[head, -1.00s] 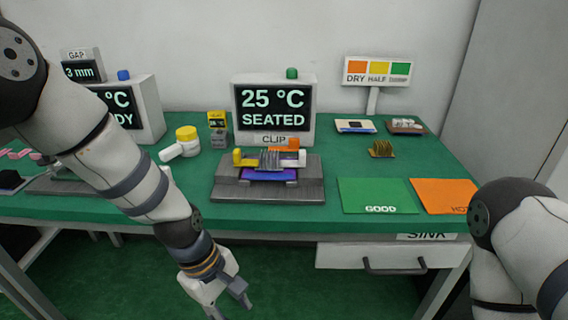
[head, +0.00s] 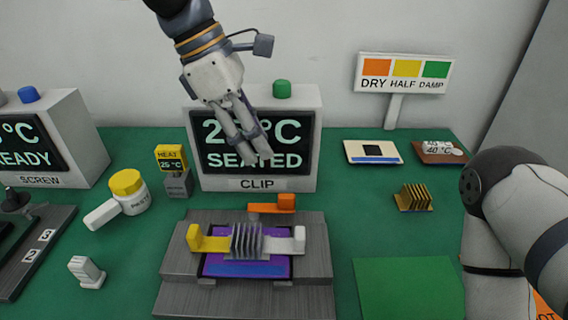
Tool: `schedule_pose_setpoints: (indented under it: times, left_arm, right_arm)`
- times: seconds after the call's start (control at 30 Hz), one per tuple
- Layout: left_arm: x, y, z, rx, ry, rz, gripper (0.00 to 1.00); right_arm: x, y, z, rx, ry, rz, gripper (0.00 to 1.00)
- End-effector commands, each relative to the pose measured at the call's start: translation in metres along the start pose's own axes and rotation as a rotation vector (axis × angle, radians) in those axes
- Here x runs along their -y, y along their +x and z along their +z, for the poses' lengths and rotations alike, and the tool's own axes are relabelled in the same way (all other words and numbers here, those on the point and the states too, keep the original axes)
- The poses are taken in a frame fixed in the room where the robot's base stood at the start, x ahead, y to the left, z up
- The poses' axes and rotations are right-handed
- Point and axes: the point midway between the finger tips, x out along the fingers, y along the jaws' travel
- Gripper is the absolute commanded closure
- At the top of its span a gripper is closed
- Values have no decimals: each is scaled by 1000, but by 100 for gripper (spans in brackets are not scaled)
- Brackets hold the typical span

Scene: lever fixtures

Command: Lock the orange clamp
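The orange clamp (head: 286,203) is a small lever at the back of the grey CLIP fixture (head: 180,292). Its raised orange block is at the right and a flat orange bar runs left from it. A finned grey heat sink (head: 246,241) sits mid-fixture over a purple board (head: 222,267), with a yellow lever (head: 207,241) at left and a white one (head: 299,240) at right. My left gripper (head: 251,152) hangs before the CLIP display, above and behind the orange clamp in the picture, empty, fingers apart. My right gripper is out of view; only its arm shows.
The CLIP display (head: 310,172) stands behind the fixture. A yellow-lidded jar (head: 128,192) and small HEAT meter (head: 172,170) are left. A gold heat sink (head: 414,198) and green mat (head: 409,286) are right. My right arm covers the right edge.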

Motion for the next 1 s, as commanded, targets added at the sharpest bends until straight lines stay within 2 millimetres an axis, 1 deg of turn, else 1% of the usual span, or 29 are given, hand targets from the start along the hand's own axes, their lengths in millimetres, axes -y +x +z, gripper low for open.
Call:
schedule_pose_setpoints:
  times: [0.13, 0.3, 0.43, 0.5, 0.6, 0.87, 0.9, 0.97, 1.0]
  left_arm:
    - [2, 30, -1, -1, -1, -8, 67]
    - [2, 76, -1, -1, 0, -9, 67]
    - [2, 102, -1, 0, 0, -7, 67]
    - [1, 110, -1, -1, 1, -4, 67]
    - [1, 117, 0, -1, 1, -2, 67]
    - [1, 118, 0, 0, 2, 0, 67]
    - [1, 117, 0, 0, 2, 0, 76]
    - [1, 117, 0, 0, 2, 0, 89]
    - [1, 117, 0, 0, 2, 0, 98]
  right_arm:
    - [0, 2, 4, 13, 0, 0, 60]
    - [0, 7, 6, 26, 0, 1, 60]
    - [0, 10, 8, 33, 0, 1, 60]
    - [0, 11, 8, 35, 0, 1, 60]
    - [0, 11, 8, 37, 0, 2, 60]
    - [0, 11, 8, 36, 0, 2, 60]
    - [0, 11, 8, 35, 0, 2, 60]
    - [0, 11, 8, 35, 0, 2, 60]
    - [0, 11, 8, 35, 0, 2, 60]
